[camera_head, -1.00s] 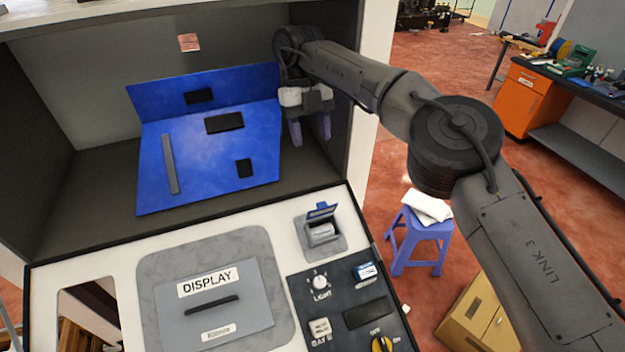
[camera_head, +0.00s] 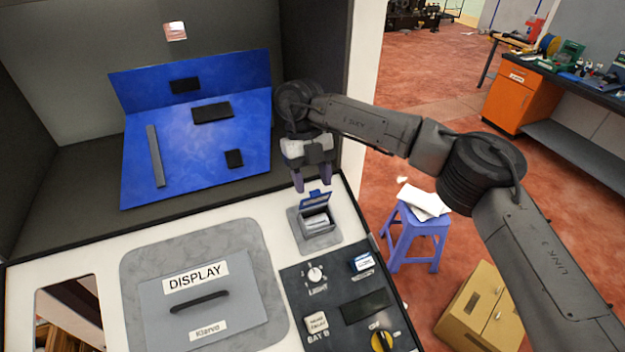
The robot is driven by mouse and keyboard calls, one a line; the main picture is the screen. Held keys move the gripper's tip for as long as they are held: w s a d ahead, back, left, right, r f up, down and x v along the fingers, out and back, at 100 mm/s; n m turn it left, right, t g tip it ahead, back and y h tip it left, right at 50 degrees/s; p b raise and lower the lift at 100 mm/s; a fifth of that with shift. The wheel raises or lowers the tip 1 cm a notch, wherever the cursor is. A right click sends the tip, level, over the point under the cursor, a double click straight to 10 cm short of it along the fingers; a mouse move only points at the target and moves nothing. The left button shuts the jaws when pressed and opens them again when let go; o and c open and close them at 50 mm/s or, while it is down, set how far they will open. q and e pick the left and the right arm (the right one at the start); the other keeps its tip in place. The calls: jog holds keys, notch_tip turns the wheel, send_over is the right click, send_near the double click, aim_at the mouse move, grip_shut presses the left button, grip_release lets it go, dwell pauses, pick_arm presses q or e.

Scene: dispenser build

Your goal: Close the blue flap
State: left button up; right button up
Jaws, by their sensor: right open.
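The blue flap (camera_head: 317,198) is a small lid on a grey housing (camera_head: 316,226) on the white panel. It stands raised at the back edge of the housing, and a light switch-like part shows beneath it. My right gripper (camera_head: 311,185) has purple fingers pointing down. It is open and empty, just above and behind the flap; I cannot tell if a finger touches it. My left gripper is not in view.
A black control plate (camera_head: 345,308) with knobs and buttons lies in front of the housing. A grey DISPLAY plate (camera_head: 205,303) is to the left. A blue bent sheet (camera_head: 195,140) with black parts stands in the dark recess behind. A purple stool (camera_head: 415,232) is at right.

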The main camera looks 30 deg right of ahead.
jog(key=shift+s+f, duration=0.1)
jog(key=shift+f, duration=0.15)
jog(key=c, duration=0.9)
jog(key=s+f+t+b, duration=0.1)
jog(key=t+b, duration=0.2)
jog(key=b, duration=0.3)
jog(key=s+f+t+b, duration=0.1)
jog(key=s+t+b, duration=0.1)
jog(key=b, duration=0.4)
jog(key=s+f+t+b, duration=0.1)
jog(key=s+t+b, duration=0.1)
jog(key=b, duration=0.5)
jog(key=shift+s+a+t+h, duration=0.15)
jog(key=shift+a+t+h, duration=0.2)
jog(key=shift+t, duration=0.55)
jog(key=shift+c, duration=0.2)
jog(key=f+t+b, duration=0.1)
jog(key=t+b, duration=0.2)
jog(key=b, duration=0.4)
jog(key=s+f+t+b, duration=0.1)
jog(key=t+b, duration=0.1)
jog(key=b, duration=0.4)
jog(key=s+f+t+h+b, duration=0.1)
jog(key=t+b, duration=0.2)
jog(key=b, duration=0.4)
jog(key=shift+s+f+t+b, duration=0.25)
jog(key=shift+f+t+b, duration=0.05)
jog(key=shift+f+b, duration=0.1)
jog(key=shift+t+b, duration=0.5)
jog(key=shift+b, duration=0.4)
